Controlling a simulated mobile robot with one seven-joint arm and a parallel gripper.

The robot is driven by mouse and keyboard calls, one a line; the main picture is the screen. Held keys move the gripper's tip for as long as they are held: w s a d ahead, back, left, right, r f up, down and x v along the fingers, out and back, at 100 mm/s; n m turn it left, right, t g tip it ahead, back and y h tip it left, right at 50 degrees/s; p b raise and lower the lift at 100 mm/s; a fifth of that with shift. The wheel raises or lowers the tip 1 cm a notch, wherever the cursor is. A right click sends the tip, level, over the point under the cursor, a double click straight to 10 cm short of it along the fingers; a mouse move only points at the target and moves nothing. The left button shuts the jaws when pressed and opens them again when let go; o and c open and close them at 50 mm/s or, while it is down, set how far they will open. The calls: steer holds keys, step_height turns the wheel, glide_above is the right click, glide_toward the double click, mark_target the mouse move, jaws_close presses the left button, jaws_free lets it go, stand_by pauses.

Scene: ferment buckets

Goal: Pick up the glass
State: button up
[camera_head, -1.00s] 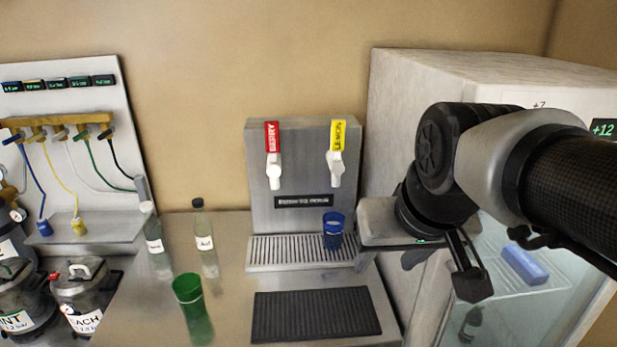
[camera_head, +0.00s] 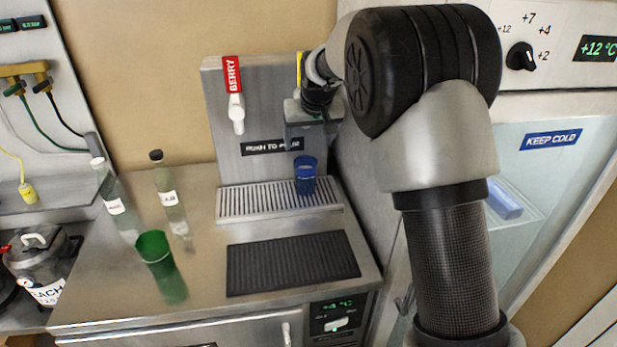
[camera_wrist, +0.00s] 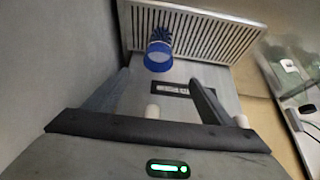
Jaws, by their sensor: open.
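A blue glass (camera_head: 305,180) stands upright on the grated drip tray (camera_head: 240,204), under the right side of the dispenser. In the wrist view the blue glass (camera_wrist: 158,58) is ahead of my gripper (camera_wrist: 160,84), between the lines of its two spread fingers and beyond their tips. A green glass (camera_head: 158,262) stands on the counter to the left. My gripper (camera_head: 312,128) is open and empty, up in front of the dispenser's right side and above the blue glass; its fingers are hard to make out in the head view.
The dispenser (camera_head: 262,165) has a red BERRY tap (camera_head: 235,100); my arm mostly hides the yellow tap. Two bottles (camera_head: 110,195) (camera_head: 165,185) stand left of the tray. A dark ribbed mat (camera_head: 290,262) lies in front. A fridge (camera_head: 550,180) stands right.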

glide_toward(305, 165)
steer(key=f, duration=0.2)
steer(key=shift+s+p+x, duration=0.15)
steer(key=shift+p+x, duration=0.15)
steer(key=shift+x, duration=1)
steer(key=shift+s+p+x, duration=0.15)
steer(key=shift+p+x, duration=0.1)
steer(key=shift+x, duration=1)
steer(key=shift+a+f, duration=0.1)
steer(key=shift+f, duration=0.1)
steer(key=c, duration=1.7)
jaws_close()
steer(key=shift+r, duration=0.15)
